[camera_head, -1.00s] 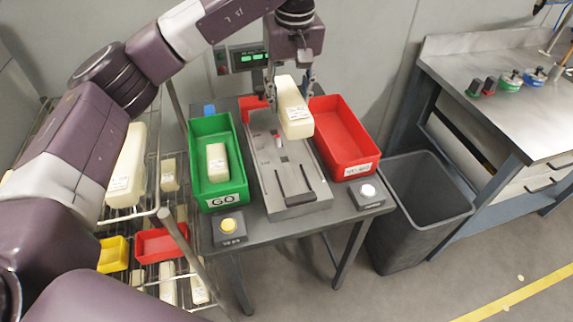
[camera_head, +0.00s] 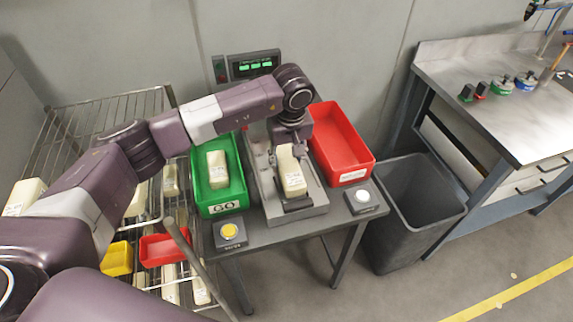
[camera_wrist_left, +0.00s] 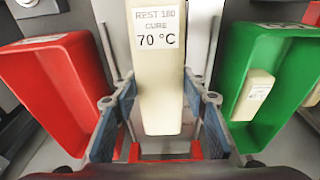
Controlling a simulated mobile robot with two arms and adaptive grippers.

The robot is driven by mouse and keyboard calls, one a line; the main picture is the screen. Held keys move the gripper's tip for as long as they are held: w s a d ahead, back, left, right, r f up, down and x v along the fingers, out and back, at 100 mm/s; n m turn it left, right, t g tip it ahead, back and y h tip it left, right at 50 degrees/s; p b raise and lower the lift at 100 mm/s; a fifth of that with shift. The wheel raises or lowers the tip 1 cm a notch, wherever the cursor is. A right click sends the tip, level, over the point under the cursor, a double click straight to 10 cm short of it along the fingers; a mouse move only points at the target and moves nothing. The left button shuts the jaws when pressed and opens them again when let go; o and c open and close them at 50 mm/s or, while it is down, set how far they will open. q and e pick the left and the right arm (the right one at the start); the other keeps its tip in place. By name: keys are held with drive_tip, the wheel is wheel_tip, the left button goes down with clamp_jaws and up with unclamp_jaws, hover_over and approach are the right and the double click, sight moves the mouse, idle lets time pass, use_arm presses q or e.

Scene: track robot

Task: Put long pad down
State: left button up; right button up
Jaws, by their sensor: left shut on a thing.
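The long pad (camera_head: 292,178) is cream-coloured and has a printed label on its front end. In the head view it lies lengthwise over the grey fixture (camera_head: 268,205) on the small table. In the left wrist view the pad (camera_wrist_left: 162,90) shows a label reading "REST 180 CURE 70 °C". My left gripper (camera_head: 289,150) is shut on the pad from above, with a finger on each side of it in the wrist view. Whether the pad's underside touches the fixture is hidden. My right gripper is in neither view.
A green tray (camera_head: 232,199) holding a shorter cream pad (camera_head: 217,172) is left of the fixture. A red tray (camera_head: 338,140) is on the right. A yellow button (camera_head: 229,230) and a white button (camera_head: 363,195) are at the front. A grey bin (camera_head: 412,205) stands beside the table.

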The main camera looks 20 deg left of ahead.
sight(289, 165)
use_arm(q)
drive_tip(key=shift+s+f, duration=0.3)
drive_tip(key=shift+f, duration=0.65)
drive_tip(key=shift+c, duration=0.7)
drive_tip(key=shift+f, duration=0.5)
clamp_jaws()
drive_tip(key=o, duration=1.2)
unclamp_jaws()
drive_tip(key=o, duration=0.3)
drive_tip(key=shift+w, duration=0.2)
drive_tip(key=r+b, duration=0.1)
drive_tip(key=r, duration=0.3)
drive_tip(key=s+r+b, duration=0.1)
drive_tip(key=r, duration=0.3)
drive_tip(key=d+r+b, duration=0.1)
drive_tip(key=r, duration=0.3)
drive_tip(key=shift+s, duration=0.25)
